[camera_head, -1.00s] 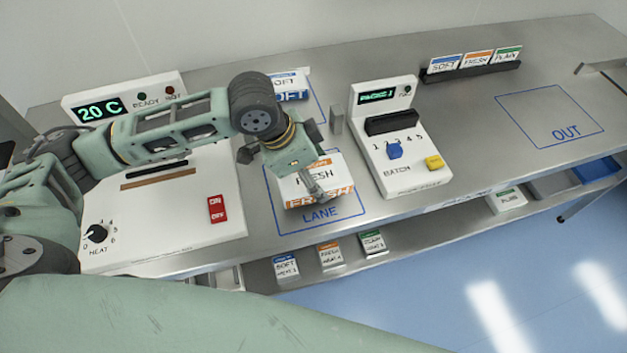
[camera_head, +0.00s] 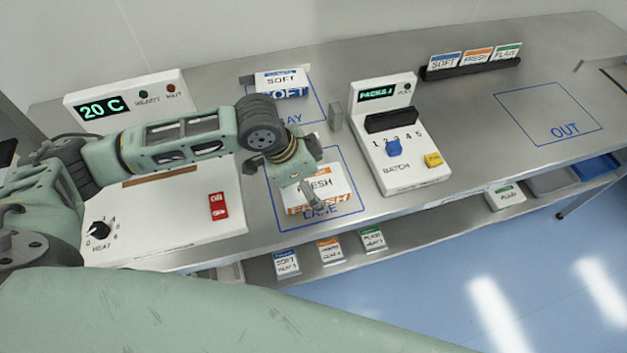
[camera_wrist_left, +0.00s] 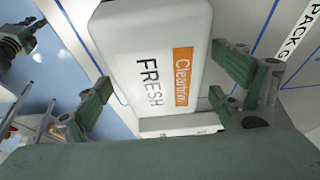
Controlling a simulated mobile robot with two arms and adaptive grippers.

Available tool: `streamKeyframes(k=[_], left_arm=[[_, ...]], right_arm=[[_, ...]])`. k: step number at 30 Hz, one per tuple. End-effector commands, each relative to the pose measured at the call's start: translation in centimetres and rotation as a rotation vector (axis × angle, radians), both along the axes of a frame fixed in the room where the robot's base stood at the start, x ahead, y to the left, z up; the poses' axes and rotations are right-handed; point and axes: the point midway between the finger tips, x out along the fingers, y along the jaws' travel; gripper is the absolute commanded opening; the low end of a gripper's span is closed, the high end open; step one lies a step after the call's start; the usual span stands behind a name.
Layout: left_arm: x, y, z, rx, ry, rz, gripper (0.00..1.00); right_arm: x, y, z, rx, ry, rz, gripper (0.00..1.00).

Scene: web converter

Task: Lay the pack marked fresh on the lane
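The pack marked fresh (camera_head: 322,181), white with an orange band, lies on the lane (camera_head: 353,216), a blue outline on the bench. Its front edge covers part of the word LANE. My left gripper (camera_head: 312,172) is over it, one finger on each side. In the left wrist view, the pack (camera_wrist_left: 155,45) lies between the fingers (camera_wrist_left: 165,85), which look spread with small gaps to its sides.
A soft pack (camera_head: 282,83) stands behind the lane in the bay outline. A white batch unit (camera_head: 405,165) stands close to the right of the lane. A heater unit (camera_head: 160,225) is on the left.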

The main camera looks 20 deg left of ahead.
Motion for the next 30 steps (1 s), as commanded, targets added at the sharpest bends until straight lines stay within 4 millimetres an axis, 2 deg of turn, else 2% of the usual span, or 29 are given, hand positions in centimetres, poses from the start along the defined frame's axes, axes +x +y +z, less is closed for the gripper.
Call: streamKeyframes(k=[8, 11, 14, 24, 30], left_arm=[[0.0, 0.0, 0.1, 0.0, 0.0, 0.0, 0.89], [-0.1, 0.2, 0.8, -0.001, -0.002, 0.001, 0.89], [-0.3, 0.7, 2.1, 0.0, -0.003, 0.001, 0.89], [-1.9, 3.0, 8.8, 0.001, -0.004, 0.001, 0.89], [-2.4, 3.7, 10.9, 0.0, -0.001, 0.0, 0.89]], right_arm=[[0.2, -0.2, 0.0, -0.002, -0.002, 0.001, 0.0], [0.1, -0.3, -0.1, -0.004, -0.002, 0.002, 0.0], [0.1, -0.4, -0.3, -0.005, -0.001, 0.003, 0.0], [-0.1, -0.5, -0.9, -0.007, 0.002, 0.002, 0.0], [-0.2, -0.5, -1.0, -0.007, 0.003, 0.002, 0.0]])
